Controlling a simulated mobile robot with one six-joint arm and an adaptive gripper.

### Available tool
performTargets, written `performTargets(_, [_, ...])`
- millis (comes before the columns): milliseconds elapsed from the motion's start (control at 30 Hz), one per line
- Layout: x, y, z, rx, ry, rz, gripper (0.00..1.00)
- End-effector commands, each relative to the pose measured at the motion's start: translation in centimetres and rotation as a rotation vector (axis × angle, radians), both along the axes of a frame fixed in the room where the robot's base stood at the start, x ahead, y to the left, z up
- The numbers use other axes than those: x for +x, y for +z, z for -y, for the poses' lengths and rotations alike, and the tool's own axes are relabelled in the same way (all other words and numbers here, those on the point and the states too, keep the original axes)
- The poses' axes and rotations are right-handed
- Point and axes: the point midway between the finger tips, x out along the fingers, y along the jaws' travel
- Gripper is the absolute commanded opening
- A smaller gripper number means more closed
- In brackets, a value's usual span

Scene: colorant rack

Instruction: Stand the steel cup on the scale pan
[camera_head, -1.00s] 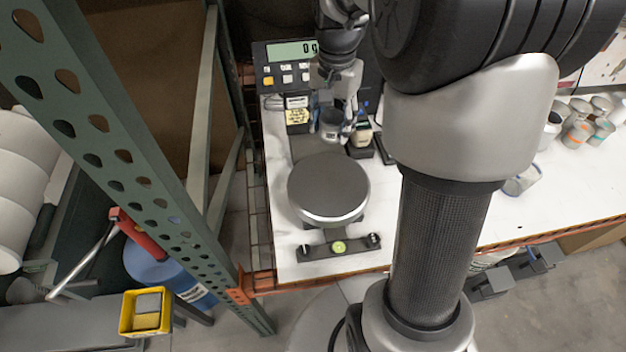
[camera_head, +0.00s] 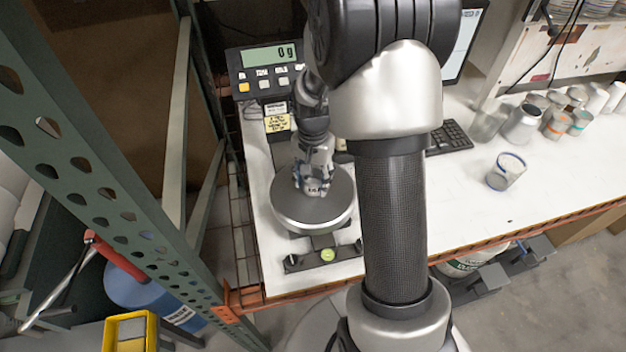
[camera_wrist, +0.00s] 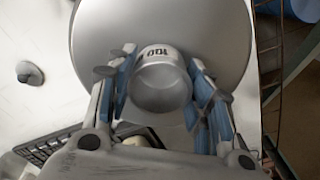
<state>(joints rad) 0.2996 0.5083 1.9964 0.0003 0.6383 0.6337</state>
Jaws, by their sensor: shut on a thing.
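The steel cup (camera_wrist: 162,84), a small grey metal cup with dark print, is between the blue-padded fingers of my gripper (camera_wrist: 163,88) in the wrist view. My gripper is shut on it. In the head view my gripper (camera_head: 313,182) is over the round grey scale pan (camera_head: 310,217), and the cup is mostly hidden by the fingers. The pan (camera_wrist: 213,35) also shows behind the cup in the wrist view. Whether the cup touches the pan cannot be told. The scale display (camera_head: 270,56) reads 0 g.
A green rack post (camera_head: 105,190) stands to the left. A keyboard (camera_head: 449,138) lies right of my arm. A clear cup with a blue rim (camera_head: 506,171) and several small cans stand further right. The white bench (camera_head: 465,205) has free room near its front.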

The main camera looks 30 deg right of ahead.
Motion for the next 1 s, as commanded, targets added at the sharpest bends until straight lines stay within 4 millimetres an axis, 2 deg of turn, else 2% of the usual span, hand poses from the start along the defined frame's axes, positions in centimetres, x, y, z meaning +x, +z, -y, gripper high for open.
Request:
performTargets(400, [0.07, -0.83, 0.02, 0.000, 0.000, 0.003, 0.18])
performTargets(433, [0.05, -0.80, 0.01, -0.001, 0.000, 0.002, 0.48])
performTargets(700, [0.05, -0.72, 0.01, -0.001, 0.000, 0.002, 0.66])
performTargets(1000, [0.05, -0.69, 0.01, -0.001, 0.000, 0.002, 0.67])
